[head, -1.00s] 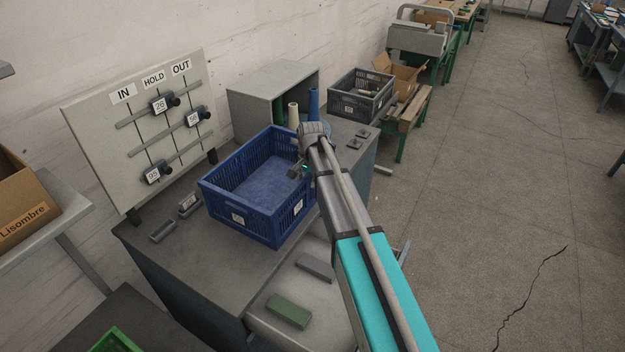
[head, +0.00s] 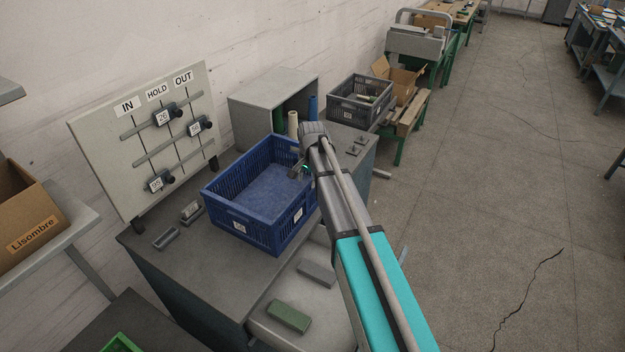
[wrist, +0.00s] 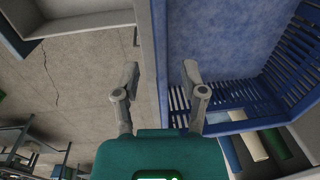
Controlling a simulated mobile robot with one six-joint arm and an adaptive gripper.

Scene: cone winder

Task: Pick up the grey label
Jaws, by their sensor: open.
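No piece in view can be made out for certain as the grey label. Small white number tags hang on dark knobs on the board (head: 100,165). My gripper (wrist: 161,72) is open and empty in the wrist view, with one finger on each side of the blue crate's rim (wrist: 158,40) in that picture. In the head view my gripper is mostly hidden by my arm, at the crate's right side.
The blue crate (head: 240,229) looks empty. Two small grey holders (head: 167,239) sit left of it. Behind it stand a grey open box (head: 262,98) with cones and a grey crate (head: 358,113). Open floor (head: 500,180) lies to the right.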

